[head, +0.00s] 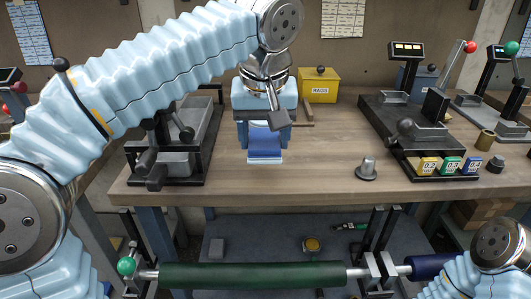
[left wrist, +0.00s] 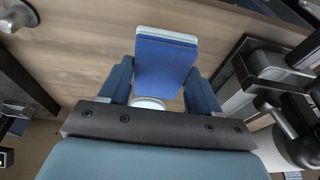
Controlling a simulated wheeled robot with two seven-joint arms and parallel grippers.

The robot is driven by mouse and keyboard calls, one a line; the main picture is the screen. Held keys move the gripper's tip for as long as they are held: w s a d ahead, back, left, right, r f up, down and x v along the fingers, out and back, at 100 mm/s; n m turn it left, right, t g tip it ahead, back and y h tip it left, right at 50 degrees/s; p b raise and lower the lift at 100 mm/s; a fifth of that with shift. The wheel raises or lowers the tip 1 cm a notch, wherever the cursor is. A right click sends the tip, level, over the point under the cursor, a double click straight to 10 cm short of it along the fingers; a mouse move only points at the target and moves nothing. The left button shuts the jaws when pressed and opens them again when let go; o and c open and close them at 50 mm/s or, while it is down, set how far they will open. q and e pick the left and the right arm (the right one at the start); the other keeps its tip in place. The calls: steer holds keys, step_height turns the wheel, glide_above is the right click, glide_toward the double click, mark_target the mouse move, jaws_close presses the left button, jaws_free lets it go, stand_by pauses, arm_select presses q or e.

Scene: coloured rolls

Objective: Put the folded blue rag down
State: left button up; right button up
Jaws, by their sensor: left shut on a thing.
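The folded blue rag (head: 265,144) is in the grip of my left gripper (head: 264,137), over the wooden workbench (head: 325,150) near its front middle. A pale edge shows along the rag's near side. In the left wrist view the rag (left wrist: 166,66) lies between the two blue fingers, and the left gripper (left wrist: 163,88) is shut on it. I cannot tell whether the rag touches the bench. My right gripper is not in view; only part of my right arm shows at the lower right.
A yellow RAGS box (head: 319,86) stands behind the gripper to the right. A dark metal fixture (head: 170,165) is close on the left. A green roll (head: 250,275) lies across the front.

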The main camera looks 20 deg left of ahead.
arm_select(q)
glide_above(266, 171)
step_height(266, 171, down, 4)
steer(key=shift+a+f, duration=0.1)
steer(key=shift+f, duration=0.6)
steer(key=shift+f, duration=0.1)
steer(key=shift+f, duration=0.15)
steer(key=o, duration=1.1)
steer(key=v, duration=1.2)
steer(key=shift+s+r, duration=0.1)
steer(key=shift+r, duration=0.15)
